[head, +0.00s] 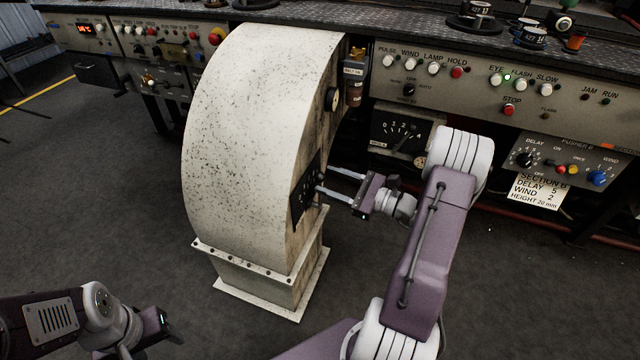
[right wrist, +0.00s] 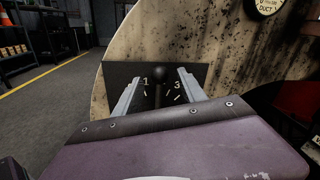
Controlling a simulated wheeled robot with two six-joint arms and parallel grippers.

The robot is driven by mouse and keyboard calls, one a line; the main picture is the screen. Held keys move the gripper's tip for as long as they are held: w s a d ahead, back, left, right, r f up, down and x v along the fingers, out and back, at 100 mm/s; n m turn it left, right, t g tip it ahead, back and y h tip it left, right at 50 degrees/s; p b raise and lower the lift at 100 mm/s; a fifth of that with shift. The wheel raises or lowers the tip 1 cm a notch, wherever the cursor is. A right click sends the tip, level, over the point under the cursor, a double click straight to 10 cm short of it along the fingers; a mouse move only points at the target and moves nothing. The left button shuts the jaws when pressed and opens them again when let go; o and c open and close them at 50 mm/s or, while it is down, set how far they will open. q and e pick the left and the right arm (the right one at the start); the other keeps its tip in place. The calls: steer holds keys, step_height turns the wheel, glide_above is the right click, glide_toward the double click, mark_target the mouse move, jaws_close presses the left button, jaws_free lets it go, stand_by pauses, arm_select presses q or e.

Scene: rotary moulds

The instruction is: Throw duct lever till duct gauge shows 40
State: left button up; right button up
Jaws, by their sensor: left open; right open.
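The duct lever (right wrist: 160,75) has a dark round knob and stands about upright in the right wrist view, on a black plate (right wrist: 116,76) marked 1 and 3. My right gripper (head: 323,180) is open at this plate on the side of the speckled duct. Its fingers (right wrist: 160,84) stand on either side of the lever with visible gaps. The duct gauge (head: 333,99) is a small round dial higher on the duct. It shows partly in the right wrist view (right wrist: 268,5), but its reading is too small to tell. My left gripper (head: 152,328) is open and empty at the lower left.
The big curved duct (head: 250,130) stands on a flanged base in front of a long control bench. The bench panel (head: 470,88) carries lamps and buttons, with a dial meter (head: 402,135) below. The floor to the left is clear.

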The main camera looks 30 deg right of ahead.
mark_target(320, 178)
steer(key=x, duration=0.3)
steer(key=shift+w+b, duration=0.15)
steer(key=shift+b, duration=0.25)
steer(key=shift+c, duration=0.2)
jaws_close()
stand_by(0.9)
